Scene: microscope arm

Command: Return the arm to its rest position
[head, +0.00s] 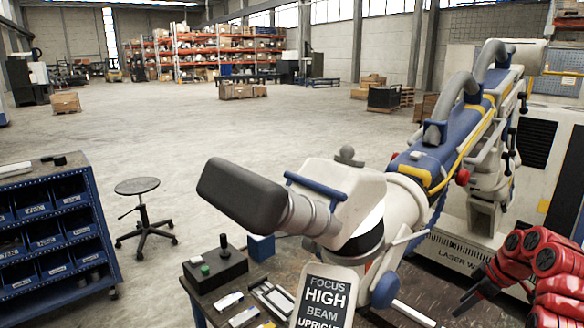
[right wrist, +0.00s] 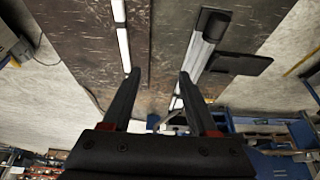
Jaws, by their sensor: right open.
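The microscope arm (head: 440,150) is a large white and blue jointed arm with yellow strips. It reaches from the upper right down to the middle of the head view and ends in a white head with a dark grey eyepiece (head: 243,194) at the left. My right gripper (head: 464,304) is at the lower right of the head view, below and to the right of the microscope head and apart from it. In the right wrist view its two dark fingers (right wrist: 158,78) are spread with nothing between them. My left gripper is not in view.
A sign (head: 325,297) reading focus, high, beam, upright stands before the arm. A black control box (head: 215,268) with a joystick sits on the dark workbench. A stool (head: 141,200) and a blue bin rack (head: 50,240) stand left. The floor behind is mostly clear.

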